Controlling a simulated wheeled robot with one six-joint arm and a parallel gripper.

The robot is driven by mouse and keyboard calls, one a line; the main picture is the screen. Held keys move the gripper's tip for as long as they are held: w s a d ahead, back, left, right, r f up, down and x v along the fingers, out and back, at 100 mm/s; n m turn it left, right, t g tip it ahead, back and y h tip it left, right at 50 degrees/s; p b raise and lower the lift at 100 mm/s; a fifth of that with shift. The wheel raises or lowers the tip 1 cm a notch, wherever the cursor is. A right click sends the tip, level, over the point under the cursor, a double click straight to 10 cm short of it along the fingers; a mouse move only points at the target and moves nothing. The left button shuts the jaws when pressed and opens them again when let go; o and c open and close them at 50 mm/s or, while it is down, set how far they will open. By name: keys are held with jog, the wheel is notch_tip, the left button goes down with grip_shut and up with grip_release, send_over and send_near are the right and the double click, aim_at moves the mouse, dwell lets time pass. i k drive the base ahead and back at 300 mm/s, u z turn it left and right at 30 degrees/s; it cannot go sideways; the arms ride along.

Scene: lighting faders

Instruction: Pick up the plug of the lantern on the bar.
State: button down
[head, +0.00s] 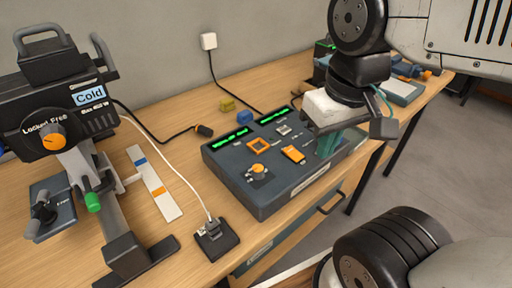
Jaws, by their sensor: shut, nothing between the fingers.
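The lantern (55,105) is a black unit with a "Cold" label, an orange knob and handles, mounted at the left of the table. A black cable runs from behind it to a black plug (204,131) with an orange mark, lying loose on the wood behind the console. A white cable also runs from the lantern's side to a small black block (216,238) at the table front, with a light connector on it. My gripper (328,145) is above the right end of the console, well right of the loose plug. It is shut and empty, its fingertips partly hard to make out.
The dark console (270,185) with green displays and orange controls fills the middle. A yellow block (227,104) and a blue block (243,116) stand behind it. A white wall adapter (209,41) has a cable down to the table. A marked strip (155,185) lies beside the lantern stand.

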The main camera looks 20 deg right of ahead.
aim_at(199, 129)
jog(key=k, duration=1.3)
jog(key=z, duration=0.55)
jog(key=i, duration=1.3)
jog(key=u, duration=0.8)
jog(key=i, duration=0.3)
jog(key=u, duration=0.25)
